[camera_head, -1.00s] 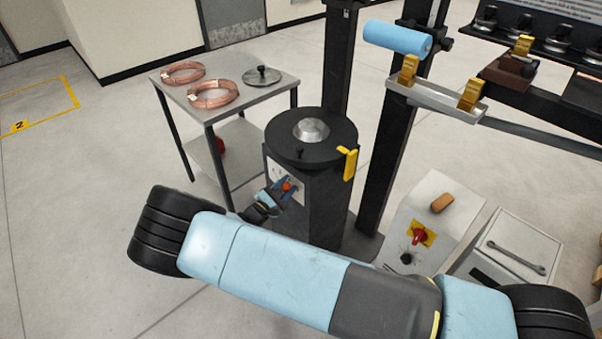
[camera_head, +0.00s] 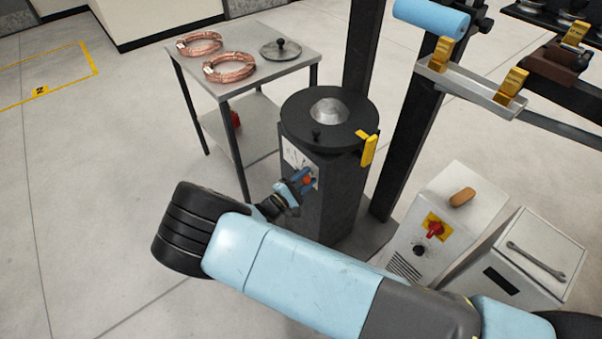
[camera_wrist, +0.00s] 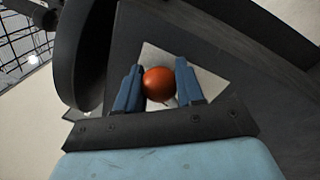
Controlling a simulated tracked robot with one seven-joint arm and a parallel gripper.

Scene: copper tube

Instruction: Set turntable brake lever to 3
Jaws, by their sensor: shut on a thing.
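The turntable (camera_head: 294,109) is a black disc with a silver dome on a dark square pedestal (camera_head: 331,203). The brake lever's red-orange ball knob (camera_wrist: 159,84) sits in front of a pale scale plate (camera_wrist: 205,80) on the pedestal's side. My gripper (camera_wrist: 158,88) has its two blue fingers on either side of the knob, shut on it. In the head view my gripper (camera_head: 300,182) is at the plate, with a little of the red knob (camera_head: 307,180) showing. The scale's numbers and the lever's setting cannot be read.
A grey table (camera_head: 297,44) with copper coils (camera_head: 230,67) and a lidded disc (camera_head: 281,49) stands behind left. A yellow bracket (camera_head: 368,150) is on the turntable's right. A dark post (camera_head: 405,140) and a control box (camera_head: 440,215) stand to the right.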

